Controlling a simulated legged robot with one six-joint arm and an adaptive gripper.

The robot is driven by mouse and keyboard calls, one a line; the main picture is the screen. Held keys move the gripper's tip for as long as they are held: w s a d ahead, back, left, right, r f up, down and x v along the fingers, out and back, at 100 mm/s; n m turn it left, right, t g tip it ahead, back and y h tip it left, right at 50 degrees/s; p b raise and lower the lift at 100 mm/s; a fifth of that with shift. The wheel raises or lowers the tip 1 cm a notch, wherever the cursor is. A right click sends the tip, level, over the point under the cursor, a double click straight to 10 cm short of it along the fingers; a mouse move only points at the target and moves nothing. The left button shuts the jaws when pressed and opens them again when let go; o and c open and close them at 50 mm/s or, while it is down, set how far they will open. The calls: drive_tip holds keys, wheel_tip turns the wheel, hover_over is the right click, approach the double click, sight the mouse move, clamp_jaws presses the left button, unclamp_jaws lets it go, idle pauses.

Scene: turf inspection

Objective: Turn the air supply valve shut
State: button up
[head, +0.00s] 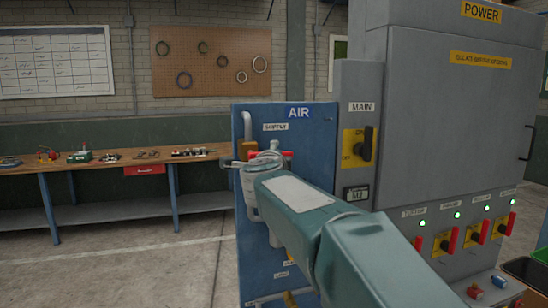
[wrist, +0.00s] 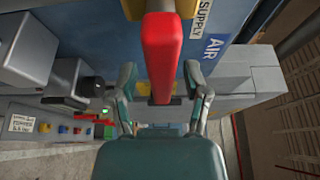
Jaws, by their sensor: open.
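The air supply valve's red lever (wrist: 163,50) shows large in the wrist view, running from a yellow-brass fitting (wrist: 175,8) down between my fingers. My gripper (wrist: 160,75) is open, with one finger on each side of the lever and gaps visible on both sides. In the head view my gripper (head: 262,158) is at the blue AIR panel (head: 310,145), just below the SUPPLY label (head: 276,127). Only small red parts of the lever (head: 286,153) show there, lying about level. My gripper and arm hide most of the valve.
A grey power cabinet (head: 450,110) stands to the right, with a black MAIN switch (head: 365,144) and several red-handled switches (head: 450,243) below. A workbench (head: 110,165) with tools stands at the back left. The floor (head: 150,260) left of the panel is clear.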

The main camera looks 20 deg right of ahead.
drive_tip(key=v, duration=1.2)
